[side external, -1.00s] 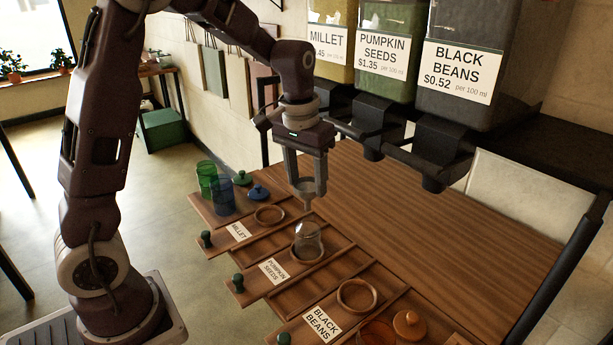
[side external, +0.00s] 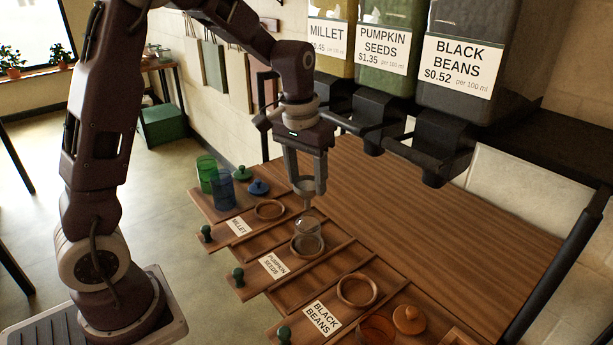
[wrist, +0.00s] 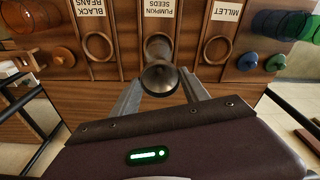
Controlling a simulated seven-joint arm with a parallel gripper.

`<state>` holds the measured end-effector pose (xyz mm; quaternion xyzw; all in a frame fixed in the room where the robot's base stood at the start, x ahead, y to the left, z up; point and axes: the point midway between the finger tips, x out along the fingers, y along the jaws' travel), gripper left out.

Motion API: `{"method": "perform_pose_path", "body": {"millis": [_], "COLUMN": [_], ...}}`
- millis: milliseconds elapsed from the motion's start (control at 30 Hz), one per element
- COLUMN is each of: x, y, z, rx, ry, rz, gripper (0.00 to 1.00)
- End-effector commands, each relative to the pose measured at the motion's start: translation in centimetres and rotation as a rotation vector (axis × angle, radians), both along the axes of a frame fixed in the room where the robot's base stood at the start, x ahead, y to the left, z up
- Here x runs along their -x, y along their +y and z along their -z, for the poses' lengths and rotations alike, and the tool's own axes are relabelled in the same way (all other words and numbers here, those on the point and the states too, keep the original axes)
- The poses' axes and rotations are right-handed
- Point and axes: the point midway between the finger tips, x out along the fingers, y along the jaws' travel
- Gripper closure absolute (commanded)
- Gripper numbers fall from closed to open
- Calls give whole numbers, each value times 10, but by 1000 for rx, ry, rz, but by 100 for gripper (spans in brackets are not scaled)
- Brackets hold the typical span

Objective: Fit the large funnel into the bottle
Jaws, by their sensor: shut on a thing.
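My gripper (side external: 307,188) is shut on the grey metal funnel (side external: 305,186), one finger on each side of its cone. The funnel hangs upright with its spout pointing down. The clear bottle (side external: 308,229) stands in the wooden ring behind the PUMPKIN SEEDS label, under the funnel. The spout tip is close to the bottle's top; whether it touches or enters I cannot tell. In the wrist view the funnel (wrist: 160,76) sits between the fingers, and its wide mouth covers part of the bottle (wrist: 158,46) and ring.
Empty rings stand behind the MILLET (side external: 239,227) and BLACK BEANS (side external: 322,318) labels. Green (side external: 207,174) and blue (side external: 222,192) cups stand left; an orange cup (side external: 376,330) stands front right. Dispensers (side external: 463,60) overhang the back. The right tabletop is clear.

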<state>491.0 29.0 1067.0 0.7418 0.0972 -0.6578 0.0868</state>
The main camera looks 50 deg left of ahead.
Motion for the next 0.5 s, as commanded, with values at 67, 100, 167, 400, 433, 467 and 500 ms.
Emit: {"method": "perform_pose_path", "body": {"millis": [67,100,167,400,433,467,500], "x": [0,0,0,0,0,0,0], "y": [0,0,0,0,0,0,0], "z": [0,0,0,2,2,3,3], "rx": [0,0,0,0,0,0,0], "ry": [0,0,0,0,0,0,0], "rz": [0,0,0,0,0,0,0], "gripper": [73,73,73,73,73,73,73]}}
